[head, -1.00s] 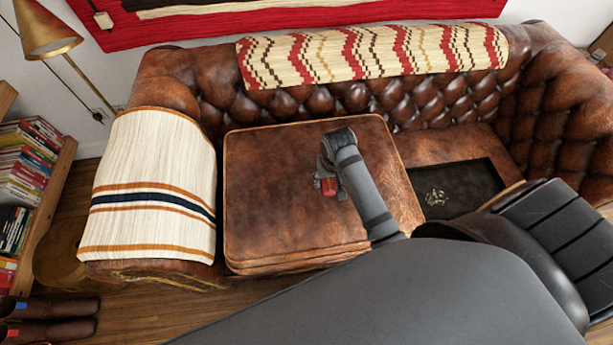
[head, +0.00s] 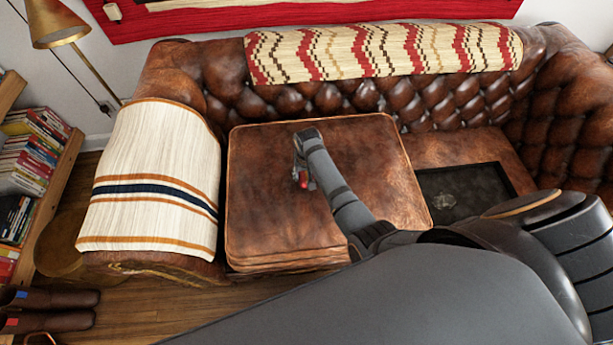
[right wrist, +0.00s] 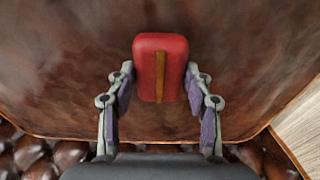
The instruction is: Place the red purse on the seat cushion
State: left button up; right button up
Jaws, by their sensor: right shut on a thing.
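The red purse (right wrist: 173,68) has a tan strip down its middle and sits between the fingers of my right gripper (right wrist: 158,85) in the right wrist view. In the head view only a small red part of the purse (head: 305,182) shows, below my right gripper (head: 299,174). The gripper is shut on it, over the middle of the brown leather seat cushion (head: 265,215). I cannot tell whether the purse touches the cushion. My left gripper is not in view.
A striped blanket (head: 155,165) covers the left armrest, and a patterned throw (head: 390,48) lies on the backrest. A brass lamp (head: 55,20) and a bookshelf (head: 50,185) stand at the left.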

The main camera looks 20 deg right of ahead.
aim_at(307, 179)
jog(key=shift+w+f, duration=0.1)
jog(key=shift+f, duration=0.45)
jog(key=shift+f, duration=0.1)
jog(key=o, duration=1.2)
jog(key=r, duration=0.4)
jog(key=s+r+p, duration=0.1)
jog(key=r, duration=0.3)
jog(key=r+p, duration=0.1)
jog(key=r, duration=0.3)
jog(key=shift+s+a, duration=0.15)
jog(key=shift+s, duration=0.1)
